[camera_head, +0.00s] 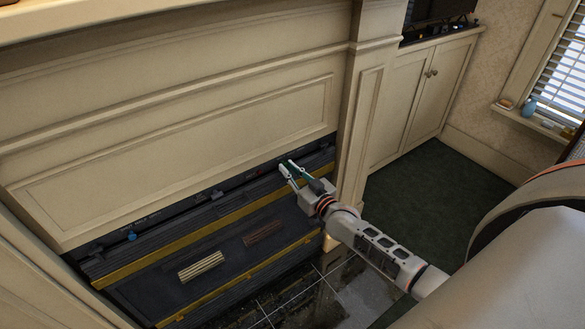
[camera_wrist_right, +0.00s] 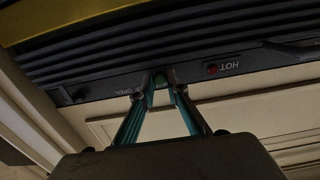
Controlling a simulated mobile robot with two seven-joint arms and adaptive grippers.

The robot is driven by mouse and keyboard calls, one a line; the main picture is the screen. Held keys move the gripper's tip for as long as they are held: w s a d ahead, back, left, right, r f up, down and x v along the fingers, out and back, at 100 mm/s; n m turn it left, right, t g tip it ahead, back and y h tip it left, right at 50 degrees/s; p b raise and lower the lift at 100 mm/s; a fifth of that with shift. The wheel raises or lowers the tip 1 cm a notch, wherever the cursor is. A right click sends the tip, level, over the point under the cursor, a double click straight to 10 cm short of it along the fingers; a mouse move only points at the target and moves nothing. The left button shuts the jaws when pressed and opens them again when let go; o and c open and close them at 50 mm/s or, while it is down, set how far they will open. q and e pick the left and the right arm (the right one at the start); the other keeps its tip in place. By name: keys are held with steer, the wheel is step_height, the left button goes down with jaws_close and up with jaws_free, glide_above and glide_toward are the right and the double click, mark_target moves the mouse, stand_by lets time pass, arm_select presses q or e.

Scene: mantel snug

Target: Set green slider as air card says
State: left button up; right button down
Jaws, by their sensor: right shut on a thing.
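My right gripper (camera_head: 288,167) reaches the dark strip along the top of the fireplace insert. In the right wrist view its two fingertips (camera_wrist_right: 160,88) are closed around a small greenish knob, the green slider (camera_wrist_right: 159,76), mostly hidden between them. The word OPEN (camera_wrist_right: 130,91) is printed on the strip to the left of the fingers, upside down. The word HOT (camera_wrist_right: 229,68), beside a red dot (camera_wrist_right: 212,69), is to the right. No air card can be made out. My left gripper is not in view.
A blue knob (camera_head: 132,236) sits at the strip's left end. The cream mantel panel (camera_head: 180,155) overhangs the strip closely. Black louvres and yellow trim (camera_head: 200,236) lie below. A cream pillar (camera_head: 362,120) stands close to the right of my gripper.

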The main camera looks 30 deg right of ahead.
steer(key=c, duration=2)
jaws_free()
steer(key=shift+a, duration=0.25)
steer(key=s, duration=0.8)
steer(key=s+d, duration=0.1)
steer(key=s, duration=0.3)
